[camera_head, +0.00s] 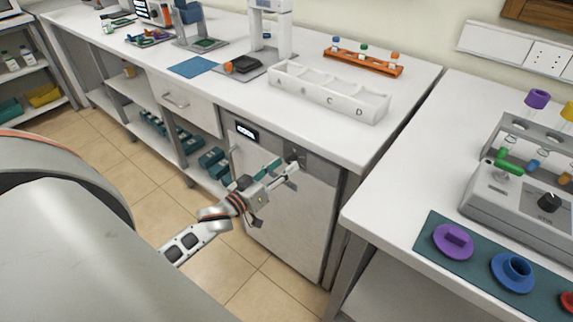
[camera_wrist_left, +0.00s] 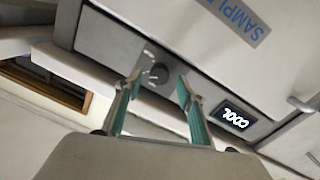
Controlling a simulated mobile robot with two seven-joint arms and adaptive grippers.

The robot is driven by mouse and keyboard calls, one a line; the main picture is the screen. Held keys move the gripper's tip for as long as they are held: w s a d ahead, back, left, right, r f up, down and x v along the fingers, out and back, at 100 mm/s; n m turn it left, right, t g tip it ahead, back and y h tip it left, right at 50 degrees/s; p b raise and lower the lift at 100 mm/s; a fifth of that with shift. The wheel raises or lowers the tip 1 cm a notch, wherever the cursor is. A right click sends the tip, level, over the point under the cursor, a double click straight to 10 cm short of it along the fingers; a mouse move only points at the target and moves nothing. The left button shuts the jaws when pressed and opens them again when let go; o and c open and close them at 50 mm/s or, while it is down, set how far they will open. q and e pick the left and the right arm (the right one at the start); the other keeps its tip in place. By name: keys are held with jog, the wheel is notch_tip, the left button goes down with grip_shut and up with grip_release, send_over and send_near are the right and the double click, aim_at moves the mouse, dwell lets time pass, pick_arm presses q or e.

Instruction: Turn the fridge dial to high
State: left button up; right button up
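The fridge (camera_head: 290,220) is a grey, shut cabinet under the white counter. Its small black dial (camera_head: 297,155) is at the upper right of the front. In the left wrist view the dial (camera_wrist_left: 159,74) lies between my fingertips. My left gripper (camera_head: 279,169) is in front of the fridge panel. In the wrist view its teal-padded fingers (camera_wrist_left: 161,84) are spread on either side of the dial, with gaps visible. My right gripper is not in view.
The counter edge overhangs the fridge front just above the dial. A white compartment tray (camera_head: 330,98) sits on the counter above. A second table (camera_head: 405,180) with a grey device (camera_head: 520,205) stands at right. Floor (camera_head: 190,255) is open in front.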

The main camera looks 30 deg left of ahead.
pick_arm(q)
jog(key=shift+w+d, duration=0.15)
jog(key=shift+w, duration=0.65)
jog(key=c, duration=1.1)
